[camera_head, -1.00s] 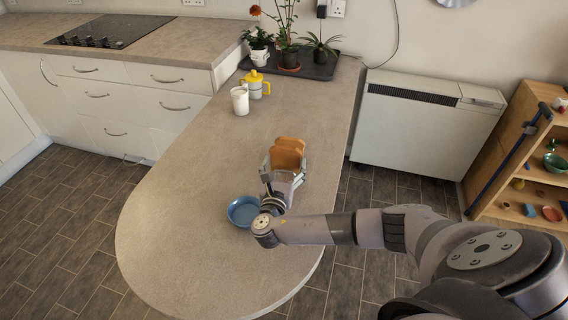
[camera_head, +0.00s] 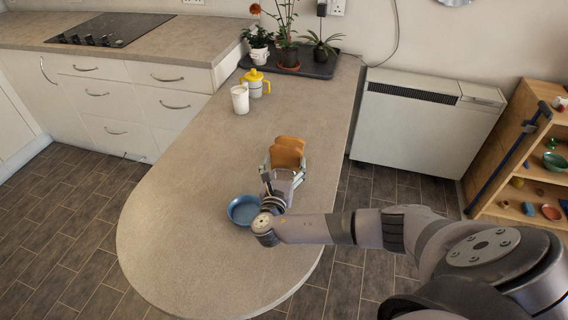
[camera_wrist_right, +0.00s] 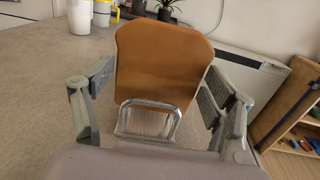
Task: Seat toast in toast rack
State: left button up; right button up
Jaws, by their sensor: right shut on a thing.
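A brown slice of toast (camera_wrist_right: 160,68) stands upright between the fingers of my right gripper (camera_wrist_right: 157,85) in the right wrist view, and the gripper is shut on it. In the head view this toast (camera_head: 284,158) shows in my right gripper (camera_head: 284,167) above the counter. A second slice of toast (camera_head: 291,141) shows just behind it. A bent metal wire loop of the toast rack (camera_wrist_right: 148,119) crosses in front of the toast's lower part. Most of the rack is hidden, and I cannot tell whether the held slice is seated. My left gripper is not in view.
A blue bowl (camera_head: 243,210) sits left of my right wrist. The counter's left side (camera_head: 170,210) is clear.

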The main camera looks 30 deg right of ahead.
aim_at(284, 171)
jog(key=shift+p, duration=0.45)
dwell(0.8)
jog(key=shift+f+b, duration=1.05)
jog(key=shift+f, duration=0.5)
jog(key=o, duration=1.1)
jog(key=shift+c, duration=0.2)
jog(key=v, duration=1.2)
jog(key=shift+s+d, duration=0.1)
jog(key=shift+s, duration=0.05)
